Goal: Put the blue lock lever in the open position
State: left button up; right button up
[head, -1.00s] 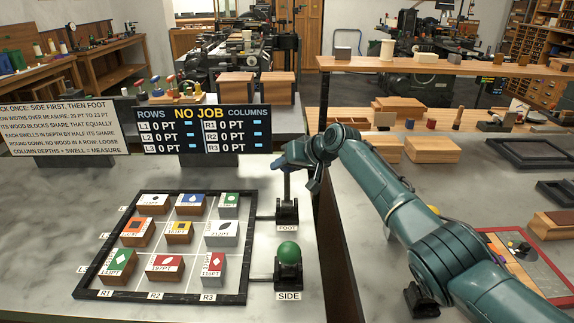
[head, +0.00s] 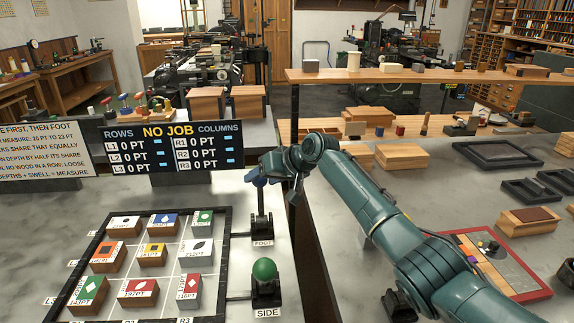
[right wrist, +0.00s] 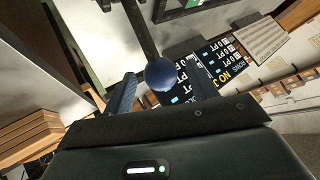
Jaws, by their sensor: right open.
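The blue lock lever (head: 261,223) stands at the FOOT label, right of the type frame, its dark stem upright. In the head view its knob is largely hidden by my right gripper (head: 256,178), which is at the top of the lever. In the right wrist view the round blue knob (right wrist: 160,75) shows between the two fingers of my right gripper (right wrist: 162,85). The fingers are open, one on each side of the knob. I cannot tell whether they touch it. My left gripper is in neither view.
A green-knobbed lever (head: 264,268) stands at the SIDE label, nearer the front. The black frame (head: 222,262) with several type blocks lies left of the levers. A NO JOB display (head: 170,147) stands behind.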

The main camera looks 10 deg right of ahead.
jog(key=b+v, duration=0.1)
jog(key=v, duration=0.9)
jog(key=shift+s+d+r, duration=0.2)
jog(key=shift+r, duration=0.05)
